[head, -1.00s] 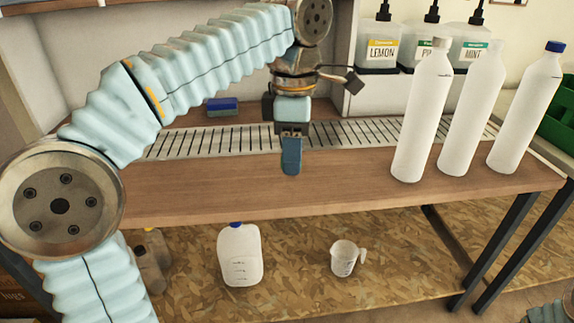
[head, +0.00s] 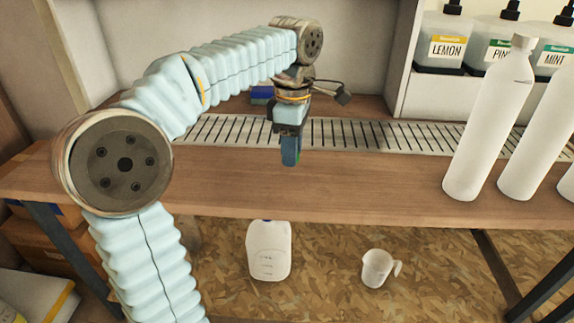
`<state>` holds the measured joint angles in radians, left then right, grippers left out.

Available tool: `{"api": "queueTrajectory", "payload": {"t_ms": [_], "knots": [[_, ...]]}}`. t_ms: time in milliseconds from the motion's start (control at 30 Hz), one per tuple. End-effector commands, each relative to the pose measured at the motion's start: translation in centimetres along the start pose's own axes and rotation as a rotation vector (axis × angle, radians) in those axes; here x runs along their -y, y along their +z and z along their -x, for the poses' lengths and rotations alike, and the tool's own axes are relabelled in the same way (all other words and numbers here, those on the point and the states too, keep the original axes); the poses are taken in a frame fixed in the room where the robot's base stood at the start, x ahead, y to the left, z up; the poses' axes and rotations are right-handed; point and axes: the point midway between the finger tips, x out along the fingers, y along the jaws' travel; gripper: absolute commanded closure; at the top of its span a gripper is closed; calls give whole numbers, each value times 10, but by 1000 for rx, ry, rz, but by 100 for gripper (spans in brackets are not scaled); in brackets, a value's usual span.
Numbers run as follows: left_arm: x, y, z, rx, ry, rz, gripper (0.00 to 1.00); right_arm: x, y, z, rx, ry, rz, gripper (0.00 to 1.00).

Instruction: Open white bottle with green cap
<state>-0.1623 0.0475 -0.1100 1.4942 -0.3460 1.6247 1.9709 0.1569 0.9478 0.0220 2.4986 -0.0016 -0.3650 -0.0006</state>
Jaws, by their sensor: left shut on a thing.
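My left gripper (head: 290,152) hangs over the wooden tabletop, pointing down, with its fingers shut. A tall white bottle (head: 490,125) stands upright on the table to the right, apart from the gripper. Its top is pale, with no green on it. A second white bottle (head: 540,140) stands beside it, its top cut off by the frame. A third is barely in view at the right edge. My right gripper is not in view.
A slotted drain strip (head: 380,135) runs along the table's back. A blue sponge-like block (head: 262,93) lies behind my gripper. Labelled pump bottles (head: 447,48) stand at the back right. A jug (head: 270,255) and measuring cup (head: 377,269) are on the lower shelf. The tabletop's middle is clear.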

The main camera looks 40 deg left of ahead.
Motion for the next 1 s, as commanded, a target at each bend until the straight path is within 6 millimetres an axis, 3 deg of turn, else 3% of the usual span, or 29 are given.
{"api": "queueTrajectory", "payload": {"t_ms": [167, 300, 700, 733, 900, 1000], "knots": [[-8, -16, -26, -1, -3, 3, 100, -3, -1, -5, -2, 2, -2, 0], [-8, -14, -46, -1, -3, 1, 100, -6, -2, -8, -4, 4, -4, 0], [-8, -13, -52, 0, -1, 1, 100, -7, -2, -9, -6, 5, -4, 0], [-8, -13, -52, 0, -1, 1, 64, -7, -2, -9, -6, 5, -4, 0], [-8, -13, -52, 0, -1, 1, 40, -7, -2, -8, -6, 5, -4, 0], [-8, -13, -52, 0, -1, 1, 40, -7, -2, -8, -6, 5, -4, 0]]}}
